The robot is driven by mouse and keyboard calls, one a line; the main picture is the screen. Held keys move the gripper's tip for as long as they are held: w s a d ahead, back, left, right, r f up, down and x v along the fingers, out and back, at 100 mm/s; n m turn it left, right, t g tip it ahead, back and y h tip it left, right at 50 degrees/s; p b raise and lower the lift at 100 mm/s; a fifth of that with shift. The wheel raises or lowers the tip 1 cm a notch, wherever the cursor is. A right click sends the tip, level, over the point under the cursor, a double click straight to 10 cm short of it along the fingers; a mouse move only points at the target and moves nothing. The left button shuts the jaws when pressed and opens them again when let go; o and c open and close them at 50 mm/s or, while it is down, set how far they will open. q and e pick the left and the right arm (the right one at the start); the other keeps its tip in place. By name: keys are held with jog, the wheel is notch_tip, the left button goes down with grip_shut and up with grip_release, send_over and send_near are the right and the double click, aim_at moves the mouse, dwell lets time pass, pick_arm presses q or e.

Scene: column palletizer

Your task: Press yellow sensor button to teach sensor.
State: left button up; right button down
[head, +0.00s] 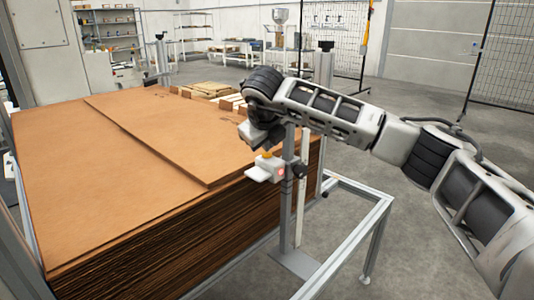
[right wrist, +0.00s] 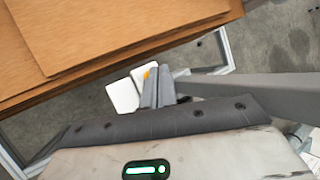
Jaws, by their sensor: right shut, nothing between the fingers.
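The sensor (head: 264,173) is a small white box on an upright metal post beside the cardboard stack. Its yellow button (head: 267,155) sits on top. My right gripper (head: 264,146) is just above the button, pointing down, with its fingers shut and empty. In the right wrist view the shut grey fingertips (right wrist: 158,84) are beside the yellow button (right wrist: 147,73) and partly cover it. The white sensor housing (right wrist: 122,95) shows to their left. I cannot tell whether the fingertips touch the button. My left gripper is not in view.
A tall stack of brown cardboard sheets (head: 110,180) fills the left, close to the sensor. A metal frame (head: 350,240) with a rail runs around its right side. Open concrete floor lies to the right. Shelves (head: 108,28) and benches stand far back.

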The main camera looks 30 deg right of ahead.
aim_at(267, 154)
dwell(0.5)
jog(key=shift+r+p, duration=0.3)
jog(key=shift+r, duration=0.4)
jog(key=shift+r+p, duration=0.6)
jog(key=shift+r, duration=0.1)
notch_tip(267, 154, up, 3)
jog(key=shift+r+p, duration=0.15)
jog(key=shift+p, duration=0.95)
jog(key=shift+r, duration=0.2)
